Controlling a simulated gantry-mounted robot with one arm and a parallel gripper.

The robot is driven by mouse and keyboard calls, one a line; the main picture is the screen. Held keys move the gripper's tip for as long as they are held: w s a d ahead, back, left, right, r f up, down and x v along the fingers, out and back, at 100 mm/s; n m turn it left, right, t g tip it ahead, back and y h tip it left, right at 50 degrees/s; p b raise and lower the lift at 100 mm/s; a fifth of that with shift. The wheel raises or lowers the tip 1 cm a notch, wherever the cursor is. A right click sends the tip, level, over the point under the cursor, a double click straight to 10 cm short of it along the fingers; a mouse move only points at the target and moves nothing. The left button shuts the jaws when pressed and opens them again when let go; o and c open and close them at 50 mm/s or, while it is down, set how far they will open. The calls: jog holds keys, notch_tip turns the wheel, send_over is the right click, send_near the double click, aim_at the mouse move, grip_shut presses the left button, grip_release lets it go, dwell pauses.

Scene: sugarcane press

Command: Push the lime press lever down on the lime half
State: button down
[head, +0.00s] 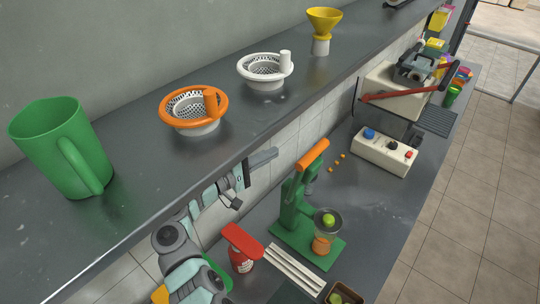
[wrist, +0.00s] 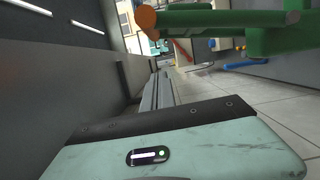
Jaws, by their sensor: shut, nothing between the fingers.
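The green lime press (head: 293,208) stands on the lower counter. Its lever is raised, with an orange handle (head: 313,153) at the top. A lime half (head: 328,219) sits in the press's dark cup, above a glass with orange contents (head: 322,244). My gripper (head: 272,154) is shut and empty, left of the orange handle and apart from it. In the wrist view my gripper's grey fingers (wrist: 158,88) are together. The orange handle end (wrist: 144,18) and green lever parts (wrist: 225,18) show above and right of them there. The lime is not discernible in the wrist view.
The upper shelf beside my arm holds a green pitcher (head: 68,150), an orange strainer (head: 193,108) and a white strainer (head: 264,70).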

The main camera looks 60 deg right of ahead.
aim_at(306, 175)
jog(key=s+d+p, duration=0.3)
jog(key=s+d, duration=0.3)
jog(key=shift+s, duration=0.15)
dwell(0.5)
dwell(0.4)
